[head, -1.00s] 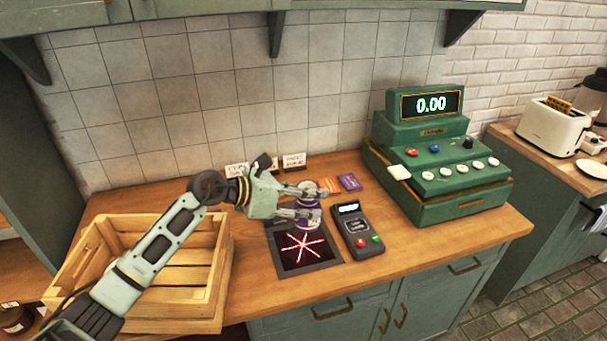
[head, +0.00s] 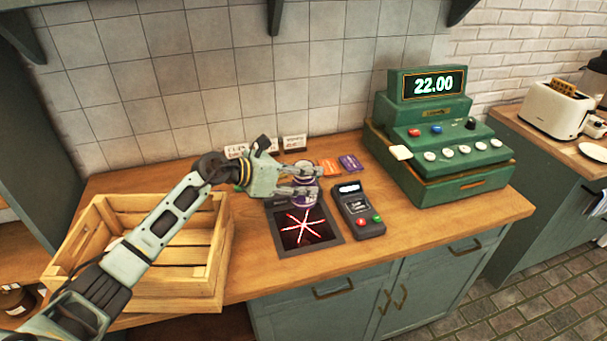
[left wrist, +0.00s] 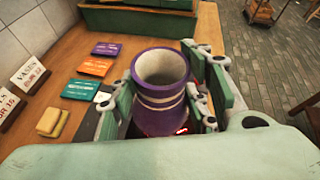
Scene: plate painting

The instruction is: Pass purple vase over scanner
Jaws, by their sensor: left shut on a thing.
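The purple vase (left wrist: 160,88) has pale bands and an open top, and stands upright between the fingers of my left gripper (head: 303,181). In the head view the vase (head: 304,196) is mostly covered by the fingers. My left gripper is shut on it at the back edge of the scanner (head: 285,241), a dark square plate with glowing red crossed lines. The gap between vase and scanner is hard to judge. My right gripper is not in view.
A card terminal (head: 358,211) stands right of the scanner. A green cash register (head: 440,150) reads 22.00. A wooden crate (head: 215,255) is at the left. A toaster (head: 553,108) is far right.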

